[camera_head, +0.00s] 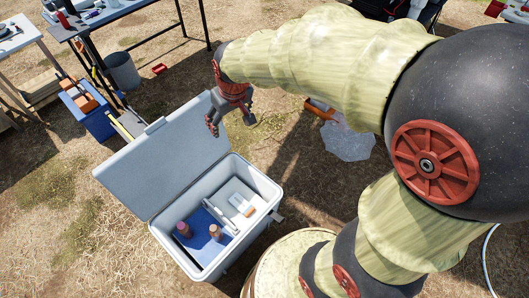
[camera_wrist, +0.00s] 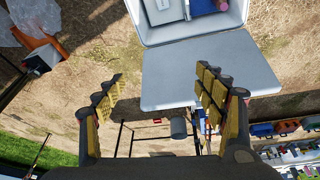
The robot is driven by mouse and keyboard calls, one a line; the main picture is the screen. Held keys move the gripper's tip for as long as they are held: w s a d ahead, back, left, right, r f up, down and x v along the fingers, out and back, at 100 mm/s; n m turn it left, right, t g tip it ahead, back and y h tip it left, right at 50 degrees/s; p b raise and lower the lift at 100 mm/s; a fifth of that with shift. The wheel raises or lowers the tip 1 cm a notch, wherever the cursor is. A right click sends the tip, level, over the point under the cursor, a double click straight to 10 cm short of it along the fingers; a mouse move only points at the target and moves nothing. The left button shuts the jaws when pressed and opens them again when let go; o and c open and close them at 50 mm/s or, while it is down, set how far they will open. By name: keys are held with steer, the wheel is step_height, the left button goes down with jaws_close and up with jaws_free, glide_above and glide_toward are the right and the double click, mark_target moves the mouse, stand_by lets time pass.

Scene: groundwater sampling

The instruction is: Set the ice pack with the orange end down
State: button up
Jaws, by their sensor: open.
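A white pack with an orange end (camera_head: 242,204), seemingly the ice pack, lies in the right part of an open cooler (camera_head: 166,230), on a pale surface. My gripper (camera_head: 231,121) is open and empty, in the air beside the raised cooler lid (camera_head: 160,160), apart from the pack. In the wrist view, the open fingers (camera_wrist: 159,76) have nothing between them, with the grey lid (camera_wrist: 208,76) beyond. The cooler's rim (camera_wrist: 195,36) shows at the top of the wrist view; the orange end cannot be made out there.
Two small containers (camera_head: 183,229) (camera_head: 215,231) stand in the cooler's blue left part, beside a pale divider. A clear bag (camera_head: 345,142) and an orange object (camera_head: 320,108) lie on the ground to the right. A grey bucket (camera_head: 122,70) and tables stand at the back left.

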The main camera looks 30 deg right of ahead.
steer(key=s+r+t, duration=0.1)
steer(key=s+r, duration=0.3)
steer(key=s, duration=0.6)
steer(key=s+r+m, duration=0.1)
steer(key=s+r, duration=0.3)
steer(key=s, duration=0.6)
steer(key=shift+s+a+r+t, duration=0.15)
steer(key=shift+s+r+t, duration=0.1)
steer(key=shift+t, duration=0.15)
step_height(320, 180, up, 2)
steer(key=shift+r+p, duration=0.25)
steer(key=shift+p, duration=1)
steer(key=shift+c, duration=0.6)
